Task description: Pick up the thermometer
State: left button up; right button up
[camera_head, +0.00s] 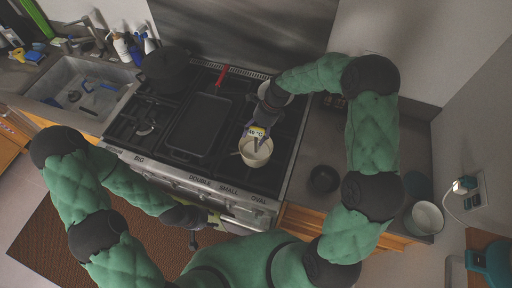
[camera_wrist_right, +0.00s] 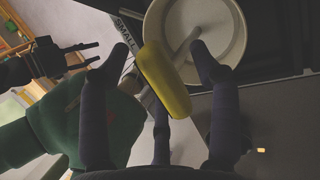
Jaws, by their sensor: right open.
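The thermometer (camera_head: 256,132) has a yellow body with a small display and stands tilted in the cream pot (camera_head: 257,157) on the stove. In the right wrist view its yellow body (camera_wrist_right: 165,82) lies between the fingers of my right gripper (camera_wrist_right: 161,57), and its pale probe reaches into the pot (camera_wrist_right: 154,22). The right gripper is open, with a gap between each fingertip and the body. In the head view my right gripper (camera_head: 258,128) is just above the pot. My left gripper (camera_head: 204,230) appears open and empty, low in front of the oven.
A dark griddle pan (camera_head: 198,125) lies on the stove left of the pot. Another pot (camera_head: 277,88) stands behind, partly hidden by my right arm. A small dark bowl (camera_head: 324,179) is on the right counter. The sink (camera_head: 60,85) is far left.

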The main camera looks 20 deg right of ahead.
jog(key=shift+c, duration=0.3)
grip_shut()
jog(key=shift+r, duration=0.1)
